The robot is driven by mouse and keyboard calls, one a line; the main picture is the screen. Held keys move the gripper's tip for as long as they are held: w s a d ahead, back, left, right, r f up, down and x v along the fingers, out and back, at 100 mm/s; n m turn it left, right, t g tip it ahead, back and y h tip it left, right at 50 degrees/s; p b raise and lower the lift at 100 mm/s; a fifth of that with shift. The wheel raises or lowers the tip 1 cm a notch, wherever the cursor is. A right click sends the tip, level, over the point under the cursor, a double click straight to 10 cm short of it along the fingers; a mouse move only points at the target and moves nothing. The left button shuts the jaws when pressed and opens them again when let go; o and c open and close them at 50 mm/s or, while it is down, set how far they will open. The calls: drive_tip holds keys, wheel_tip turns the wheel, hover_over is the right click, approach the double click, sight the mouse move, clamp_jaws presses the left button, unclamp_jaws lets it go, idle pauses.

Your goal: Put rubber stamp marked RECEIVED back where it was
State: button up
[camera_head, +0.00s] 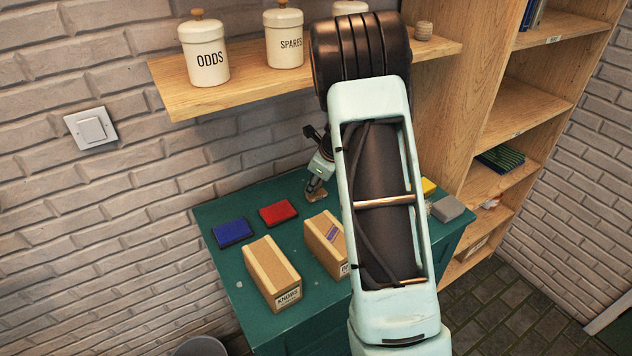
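My gripper (316,188) is small in view, pointing down over the back of the green table (235,275), left of my arm. A small tan-brown object (317,197) is at its fingertips, low over or on the table top. It may be the rubber stamp, but no RECEIVED marking can be read. I cannot tell whether the fingers are closed on it. My arm hides the middle and right part of the table.
A blue pad (232,232) and red pad (279,212) lie left of my gripper. A KNOBS box (270,270) and another box (324,240) stand in front. A yellow item (428,186) and grey block (452,208) are right. A shelf (240,88) with jars hangs above.

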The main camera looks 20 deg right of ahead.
drive_tip(key=shift+s+r, duration=0.1)
drive_tip(key=shift+r, duration=0.4)
drive_tip(key=v, duration=1.1)
drive_tip(key=shift+p, duration=0.4)
drive_tip(key=shift+s+d+r, duration=0.1)
drive_tip(key=shift+d, duration=0.05)
